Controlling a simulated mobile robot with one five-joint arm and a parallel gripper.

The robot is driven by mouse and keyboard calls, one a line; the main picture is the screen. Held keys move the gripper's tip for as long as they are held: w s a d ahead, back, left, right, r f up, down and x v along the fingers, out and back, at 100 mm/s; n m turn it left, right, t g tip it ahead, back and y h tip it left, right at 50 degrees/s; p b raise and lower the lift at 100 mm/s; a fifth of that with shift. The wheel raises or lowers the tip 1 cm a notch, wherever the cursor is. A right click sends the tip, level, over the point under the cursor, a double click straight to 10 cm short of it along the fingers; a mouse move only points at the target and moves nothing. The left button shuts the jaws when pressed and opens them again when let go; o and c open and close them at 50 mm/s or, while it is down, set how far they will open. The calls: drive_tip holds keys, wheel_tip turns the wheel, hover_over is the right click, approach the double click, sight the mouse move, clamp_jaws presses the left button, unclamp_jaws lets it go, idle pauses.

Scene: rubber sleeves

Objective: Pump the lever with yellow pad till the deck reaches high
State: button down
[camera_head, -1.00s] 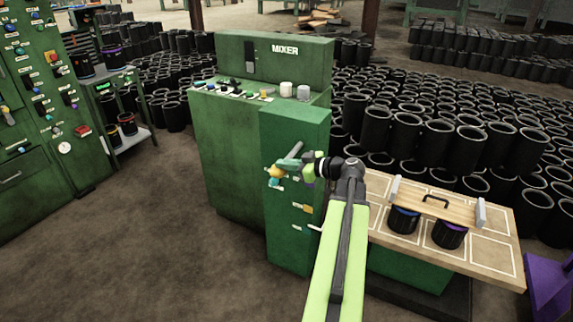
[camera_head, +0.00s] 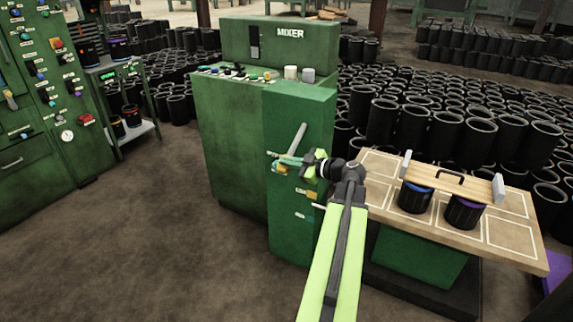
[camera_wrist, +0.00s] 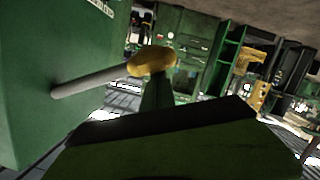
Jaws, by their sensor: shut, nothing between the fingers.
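The yellow pad (camera_wrist: 153,61) sits on the end of a grey lever rod (camera_wrist: 95,80) that comes out of a green cabinet wall in the wrist view. My gripper (camera_wrist: 155,92) is shut and empty, with its fingers just below the pad; I cannot tell whether they touch it. In the head view my gripper (camera_head: 305,161) is at the front of the green cabinet (camera_head: 300,108), next to a slanted grey lever (camera_head: 297,138), and the pad is mostly hidden there. The deck (camera_head: 390,163) is a wooden top with white outlines, on a green base at the right.
Two black sleeves (camera_head: 415,199) and a board with a handle (camera_head: 437,180) are on the deck. Many black sleeves crowd the back. A green control panel (camera_head: 40,90) is at the left. The floor (camera_head: 140,235) at front left is clear.

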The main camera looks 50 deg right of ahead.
drive_tip(key=shift+s+d+f, duration=0.2)
drive_tip(key=shift+s+d, duration=0.05)
drive_tip(key=shift+d, duration=0.1)
wheel_tip(320, 180, up, 5)
drive_tip(key=a+p, duration=0.3)
drive_tip(key=p, duration=0.2)
drive_tip(key=f+v, duration=0.1)
drive_tip(key=v, duration=0.9)
drive_tip(key=shift+p, duration=0.4)
drive_tip(key=shift+d, duration=0.1)
